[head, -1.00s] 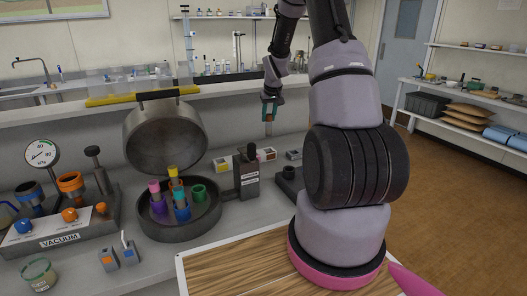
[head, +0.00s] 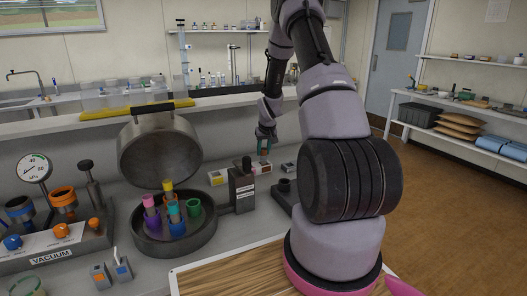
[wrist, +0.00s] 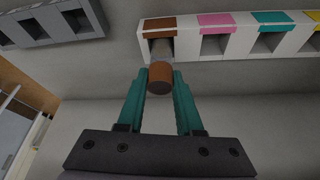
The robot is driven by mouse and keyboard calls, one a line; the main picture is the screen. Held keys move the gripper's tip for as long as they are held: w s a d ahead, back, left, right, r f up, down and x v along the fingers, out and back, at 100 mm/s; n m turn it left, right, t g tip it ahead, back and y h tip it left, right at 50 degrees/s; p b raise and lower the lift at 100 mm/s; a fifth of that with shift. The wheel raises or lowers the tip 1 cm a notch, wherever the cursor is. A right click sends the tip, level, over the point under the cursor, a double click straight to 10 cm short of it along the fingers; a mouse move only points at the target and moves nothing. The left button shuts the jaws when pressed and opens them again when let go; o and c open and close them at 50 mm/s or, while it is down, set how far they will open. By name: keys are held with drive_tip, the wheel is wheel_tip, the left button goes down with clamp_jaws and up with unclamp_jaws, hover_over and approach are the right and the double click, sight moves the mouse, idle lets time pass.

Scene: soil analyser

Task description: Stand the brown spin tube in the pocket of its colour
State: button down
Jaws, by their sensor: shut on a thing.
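My gripper (wrist: 160,88) has its teal fingers shut on the brown spin tube (wrist: 160,78), whose brown cap faces the wrist camera. The tube's pale body shows beyond the cap, in line with the brown-marked pocket (wrist: 160,27) at the left end of the white rack (wrist: 185,28). I cannot tell how far its tip is inside that pocket. Pink, teal and yellow pockets lie to the right. In the head view my gripper (head: 265,134) is low over the rack (head: 261,169), behind the black-lever box; the tube is small there.
A grey block with square pockets (wrist: 55,22) lies left of the rack in the wrist view. The open round centrifuge (head: 200,240) holds several coloured tubes. A grey lever box (head: 242,190) stands close in front of the rack.

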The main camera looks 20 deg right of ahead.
drive_tip(key=shift+f, duration=0.15)
drive_tip(key=c, duration=0.6)
unclamp_jaws()
drive_tip(key=shift+o, duration=0.2)
drive_tip(key=s+a+r, duration=0.4)
drive_tip(key=s+r, duration=0.2)
drive_tip(key=r, duration=0.4)
drive_tip(key=s+a+r+m+t, duration=0.1)
drive_tip(key=s+a+r, duration=0.2)
drive_tip(key=s+r, duration=0.55)
drive_tip(key=s+a+r, duration=0.3)
drive_tip(key=a+r, duration=0.1)
drive_tip(key=r, duration=0.9)
drive_tip(key=s+a+r+y, duration=0.1)
drive_tip(key=s+a+r, duration=0.2)
drive_tip(key=s, duration=0.6)
drive_tip(key=s+a+r+m+t+y, duration=0.1)
drive_tip(key=s+a+r+y, duration=0.1)
drive_tip(key=s, duration=0.8)
drive_tip(key=shift+s+a+r, duration=0.25)
drive_tip(key=shift+a+r, duration=0.45)
drive_tip(key=shift+a, duration=0.5)
